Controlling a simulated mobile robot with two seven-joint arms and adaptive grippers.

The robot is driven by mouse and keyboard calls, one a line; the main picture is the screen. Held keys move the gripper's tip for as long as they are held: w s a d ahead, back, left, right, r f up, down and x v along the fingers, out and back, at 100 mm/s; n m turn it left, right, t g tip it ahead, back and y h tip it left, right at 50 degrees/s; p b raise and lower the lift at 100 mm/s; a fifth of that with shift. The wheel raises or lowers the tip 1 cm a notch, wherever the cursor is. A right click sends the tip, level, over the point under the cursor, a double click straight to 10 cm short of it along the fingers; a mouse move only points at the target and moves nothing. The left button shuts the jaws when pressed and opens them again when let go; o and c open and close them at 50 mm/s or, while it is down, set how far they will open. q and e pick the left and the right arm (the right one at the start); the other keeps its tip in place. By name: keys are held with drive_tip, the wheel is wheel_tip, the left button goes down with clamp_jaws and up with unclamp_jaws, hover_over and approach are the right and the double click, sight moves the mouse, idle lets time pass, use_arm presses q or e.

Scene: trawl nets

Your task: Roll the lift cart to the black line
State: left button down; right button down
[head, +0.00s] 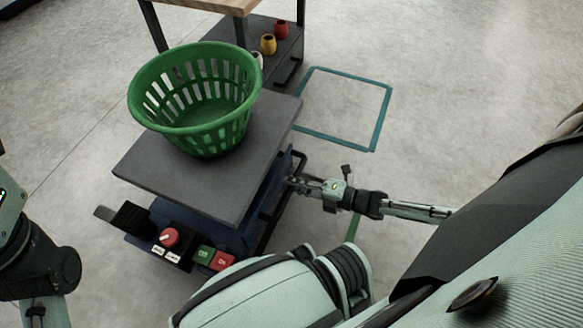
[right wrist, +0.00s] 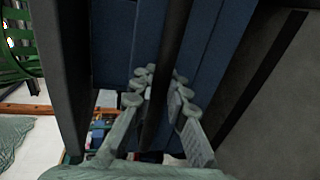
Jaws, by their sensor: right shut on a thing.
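The lift cart (head: 230,195) has a grey platform over a blue base. A green slatted basket (head: 190,120) stands upright on the platform. A dark handle bar (head: 267,225) runs along the cart's right side. My right gripper (head: 293,184) is at that side, shut on the bar. In the right wrist view its fingers (right wrist: 160,92) lie on both sides of the dark bar (right wrist: 168,60), with blue cart parts behind. My left arm shows at the left edge, but its gripper is out of view. I cannot make out the black line for certain.
A shelved table (head: 225,5) stands close behind the cart, with red (head: 281,29) and yellow (head: 268,44) pots on its lower shelf. A teal square outline (head: 375,120) marks the floor to the right. A red knob (head: 170,237) and buttons sit at the cart's front. Floor at upper right is clear.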

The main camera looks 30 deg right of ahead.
drive_tip(key=c, duration=1.5)
unclamp_jaws()
drive_tip(key=v, duration=1.2)
drive_tip(key=shift+f, duration=0.1)
